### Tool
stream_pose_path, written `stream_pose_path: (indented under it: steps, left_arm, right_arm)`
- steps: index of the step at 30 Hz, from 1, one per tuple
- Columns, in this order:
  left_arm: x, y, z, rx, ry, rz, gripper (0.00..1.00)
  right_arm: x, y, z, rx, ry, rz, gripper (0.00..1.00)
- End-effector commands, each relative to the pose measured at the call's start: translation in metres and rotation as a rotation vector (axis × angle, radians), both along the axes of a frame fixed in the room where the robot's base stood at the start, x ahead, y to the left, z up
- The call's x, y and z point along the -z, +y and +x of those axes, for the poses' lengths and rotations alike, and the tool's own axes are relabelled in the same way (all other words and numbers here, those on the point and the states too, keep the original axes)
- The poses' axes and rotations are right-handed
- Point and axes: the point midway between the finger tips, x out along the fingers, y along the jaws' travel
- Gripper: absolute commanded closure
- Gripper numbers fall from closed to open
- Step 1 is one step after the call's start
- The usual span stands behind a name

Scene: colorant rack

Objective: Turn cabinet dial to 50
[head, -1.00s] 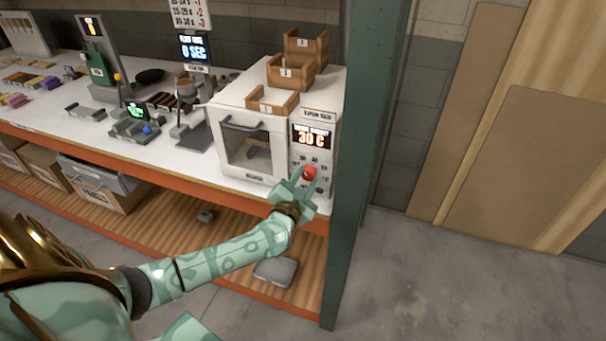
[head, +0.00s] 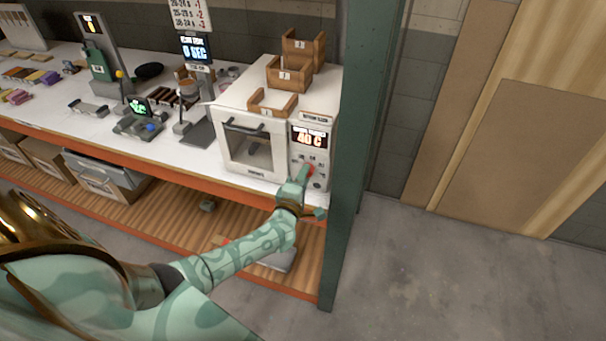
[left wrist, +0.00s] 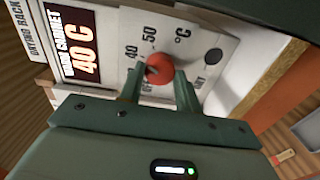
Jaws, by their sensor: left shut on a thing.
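The white warm cabinet (head: 285,118) stands at the right end of the bench. Its display (head: 310,138) reads 40 C, also in the left wrist view (left wrist: 80,45). The red dial (left wrist: 158,68) sits on the panel below the display, with marks 40 and 50 printed around it. A dark mark on the dial faces the side of the 40. My left gripper (left wrist: 160,88) is shut on the dial, one finger on each side. In the head view the left gripper (head: 303,172) partly covers the red dial (head: 309,169). My right gripper is not in view.
A green rack post (head: 355,160) stands just right of the cabinet. Numbered wooden trays (head: 288,75) sit on its top. A dark round button (left wrist: 214,55) is near the dial. Scales and other devices occupy the bench to the left.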

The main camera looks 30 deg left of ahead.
Motion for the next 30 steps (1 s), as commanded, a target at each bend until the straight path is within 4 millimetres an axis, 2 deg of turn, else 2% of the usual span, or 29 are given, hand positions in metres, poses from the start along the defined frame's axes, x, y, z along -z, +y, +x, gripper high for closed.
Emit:
stream_pose_path:
  steps: [15, 30]
  left_arm:
    - [0.002, -0.002, -0.001, 0.003, 0.105, 0.412, 0.89]
    - [0.003, -0.001, -0.001, 0.003, 0.140, 0.559, 0.89]
  right_arm:
    - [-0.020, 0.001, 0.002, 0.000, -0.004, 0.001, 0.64]
    - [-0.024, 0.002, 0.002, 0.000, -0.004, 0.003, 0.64]
